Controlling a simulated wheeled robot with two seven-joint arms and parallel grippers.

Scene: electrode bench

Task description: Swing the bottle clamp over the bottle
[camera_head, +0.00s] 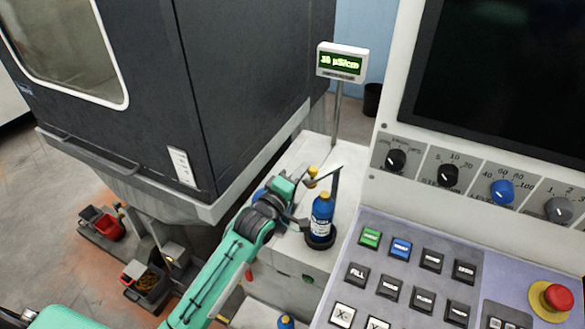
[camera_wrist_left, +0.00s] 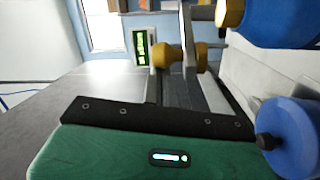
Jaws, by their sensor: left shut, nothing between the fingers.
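The blue bottle (camera_head: 321,218) with a pale label stands upright in a dark ring on the white bench. The clamp's pale arm (camera_head: 327,173) extends left from the top of a dark post (camera_head: 335,187) behind the bottle. Its yellow knob (camera_head: 312,171) sits behind and left of the bottle cap, not over it. In the left wrist view the knob (camera_wrist_left: 180,57) is just beyond my fingertips, and the bottle (camera_wrist_left: 275,22) is at upper right. My left gripper (camera_head: 297,200) is shut and empty, close beside the knob; I cannot tell whether they touch. My right gripper is out of view.
A conductivity display (camera_head: 341,63) stands on a pole behind the bottle. A control panel (camera_head: 420,262) with buttons and a red stop knob (camera_head: 551,299) fills the right. A dark machine cabinet (camera_head: 245,75) stands left. Another blue object (camera_head: 286,321) is at the lower edge.

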